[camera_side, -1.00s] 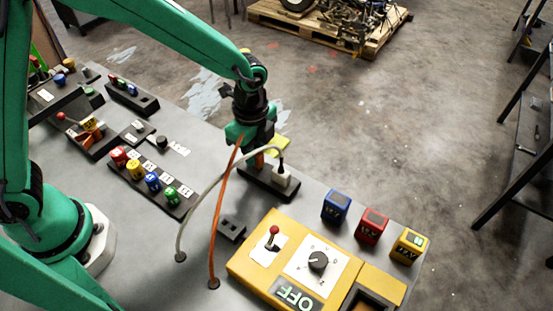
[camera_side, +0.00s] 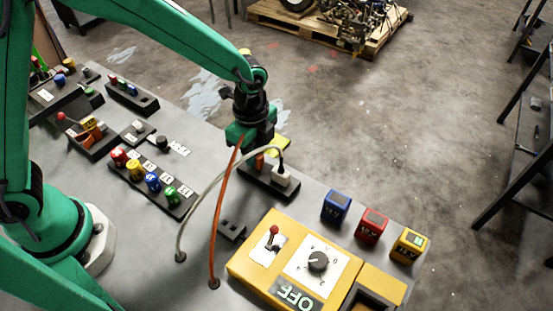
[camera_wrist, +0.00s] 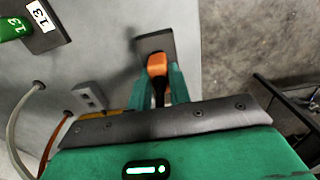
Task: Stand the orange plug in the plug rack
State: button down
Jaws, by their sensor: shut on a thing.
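The orange plug (camera_side: 260,161) stands upright at the dark socket strip (camera_side: 250,178), below my gripper (camera_side: 258,148). In the wrist view the orange plug (camera_wrist: 157,64) lies between the two green fingers of my gripper (camera_wrist: 160,78), which are shut on it. The strip (camera_wrist: 150,42) shows beneath it; I cannot tell whether the plug is still seated. Its orange cord (camera_side: 222,210) arches down to the table. A small dark slotted block (camera_side: 232,230), seemingly the plug rack, sits nearer the camera; it also shows in the wrist view (camera_wrist: 90,95).
A white plug (camera_side: 282,177) with a grey cord (camera_side: 205,193) stands in the strip, close right of my gripper. A yellow control panel (camera_side: 285,262) is at the front. Blue (camera_side: 336,206), red (camera_side: 371,226) and yellow (camera_side: 408,246) blocks stand to the right.

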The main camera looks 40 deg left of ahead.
jog(key=shift+f, duration=0.55)
jog(key=c, duration=0.9)
grip_release()
jog(key=shift+r, duration=0.15)
jog(key=shift+r, duration=3.4)
